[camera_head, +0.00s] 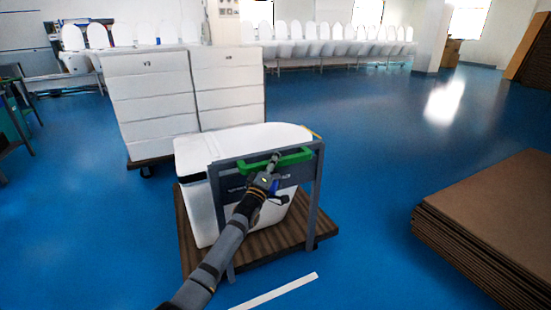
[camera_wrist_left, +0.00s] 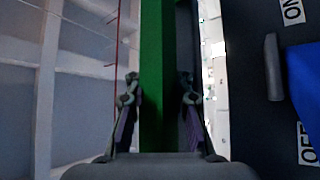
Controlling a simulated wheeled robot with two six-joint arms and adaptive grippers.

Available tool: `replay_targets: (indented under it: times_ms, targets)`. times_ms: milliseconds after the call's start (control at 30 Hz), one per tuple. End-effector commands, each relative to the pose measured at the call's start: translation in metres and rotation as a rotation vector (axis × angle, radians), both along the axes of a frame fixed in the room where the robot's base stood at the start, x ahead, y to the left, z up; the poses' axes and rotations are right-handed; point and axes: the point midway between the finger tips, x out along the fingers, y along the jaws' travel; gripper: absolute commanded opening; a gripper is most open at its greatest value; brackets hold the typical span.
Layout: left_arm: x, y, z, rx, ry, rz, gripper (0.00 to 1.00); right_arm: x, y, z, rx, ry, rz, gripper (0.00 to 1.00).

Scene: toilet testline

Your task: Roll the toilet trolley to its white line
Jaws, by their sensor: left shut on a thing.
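The toilet trolley (camera_head: 262,249) has a brown wood-look deck and a grey upright frame with a green handle (camera_head: 297,157). A white toilet (camera_head: 201,200) stands on the deck behind the frame. My left gripper (camera_head: 274,160) is shut on the green handle, near the middle of the frame's top. In the left wrist view the green handle (camera_wrist_left: 157,60) runs upright between the two fingers (camera_wrist_left: 158,100). The white line (camera_head: 275,293) lies on the blue floor just in front of the trolley, apart from the deck. My right gripper is not in view.
Stacks of white boxes (camera_head: 150,95) stand on another wheeled platform behind the trolley. A pile of brown flat sheets (camera_head: 490,215) lies at the right. Rows of white toilets (camera_head: 325,42) line the back. Blue floor (camera_head: 375,150) is clear between trolley and sheets.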

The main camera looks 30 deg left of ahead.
Motion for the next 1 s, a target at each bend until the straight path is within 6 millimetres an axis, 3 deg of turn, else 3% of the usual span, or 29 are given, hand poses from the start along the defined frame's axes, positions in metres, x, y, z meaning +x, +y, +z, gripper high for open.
replay_targets:
  times_ms: [33,233,267,467,833,1000]
  targets:
    - [0.0,0.002,-0.016,-0.002,0.032,0.005,0.0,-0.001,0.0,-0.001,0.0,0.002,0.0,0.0]
    - [0.0,0.002,-0.016,-0.001,0.032,0.005,0.0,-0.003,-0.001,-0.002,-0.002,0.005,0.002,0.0]
    - [0.0,0.002,-0.016,-0.001,0.032,0.005,0.2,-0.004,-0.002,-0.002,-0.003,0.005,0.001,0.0]
    - [0.0,0.002,-0.015,-0.001,0.03,0.005,0.47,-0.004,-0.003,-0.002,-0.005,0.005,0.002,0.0]
    - [-0.003,0.002,-0.012,0.001,0.021,0.003,0.47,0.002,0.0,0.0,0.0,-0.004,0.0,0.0]
    - [-0.031,0.001,-0.025,0.001,0.024,0.002,0.47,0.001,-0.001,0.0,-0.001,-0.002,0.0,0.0]
